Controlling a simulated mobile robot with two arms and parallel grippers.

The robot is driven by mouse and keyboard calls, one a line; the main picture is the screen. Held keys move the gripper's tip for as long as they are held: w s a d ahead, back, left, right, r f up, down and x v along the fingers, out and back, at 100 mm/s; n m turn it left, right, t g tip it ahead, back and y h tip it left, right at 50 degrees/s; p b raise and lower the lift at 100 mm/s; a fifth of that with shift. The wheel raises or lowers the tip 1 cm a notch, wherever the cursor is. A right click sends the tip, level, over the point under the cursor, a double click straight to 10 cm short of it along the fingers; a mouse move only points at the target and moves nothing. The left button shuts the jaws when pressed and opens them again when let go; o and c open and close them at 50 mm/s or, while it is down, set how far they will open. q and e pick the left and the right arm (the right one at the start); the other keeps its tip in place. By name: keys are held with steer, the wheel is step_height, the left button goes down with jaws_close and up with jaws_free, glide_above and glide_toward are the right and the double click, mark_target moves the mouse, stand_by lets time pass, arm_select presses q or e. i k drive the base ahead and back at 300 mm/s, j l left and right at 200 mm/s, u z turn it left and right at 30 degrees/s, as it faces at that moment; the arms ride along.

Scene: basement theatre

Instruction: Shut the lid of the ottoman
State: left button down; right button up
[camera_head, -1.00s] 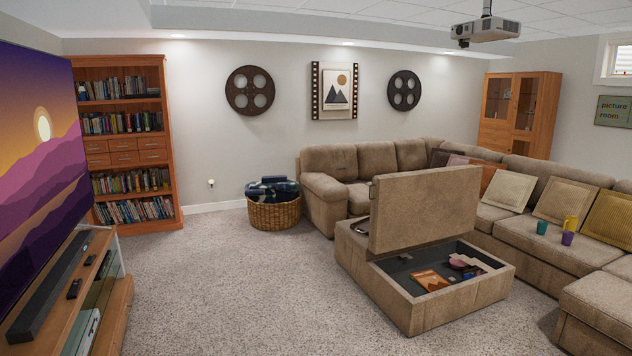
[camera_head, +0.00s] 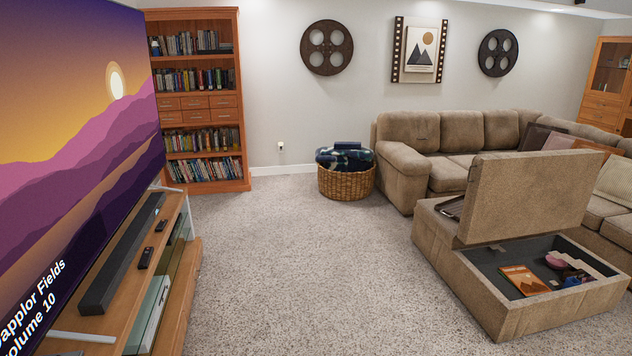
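The beige ottoman (camera_head: 520,322) stands on the carpet at the right, in front of the sectional sofa. Its lid (camera_head: 528,196) is raised and stands nearly upright across the middle of the box. The front compartment is open and shows an orange book or box (camera_head: 525,281), a pink item (camera_head: 558,261) and a few small dark items. Neither of my grippers is in view.
The sofa (camera_head: 455,150) runs behind and right of the ottoman. A wicker basket (camera_head: 345,183) with blankets stands near the wall. A bookcase (camera_head: 201,100) and a TV stand (camera_head: 175,290) are at the left. The carpet (camera_head: 300,270) between is clear.

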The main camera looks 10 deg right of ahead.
mark_target(512, 195)
steer(key=i+l+z, duration=0.2)
steer(key=i+z, duration=0.2)
steer(key=i, duration=0.35)
steer(key=i+z, duration=0.4)
steer(key=i, duration=0.35)
steer(key=i+j+z, duration=0.35)
steer(key=i, duration=0.4)
steer(key=i+z, duration=0.15)
steer(key=i, duration=0.65)
steer(key=i+j+z, duration=0.1)
steer(key=i, duration=0.75)
steer(key=i+j+z, duration=0.15)
steer(key=i, duration=0.65)
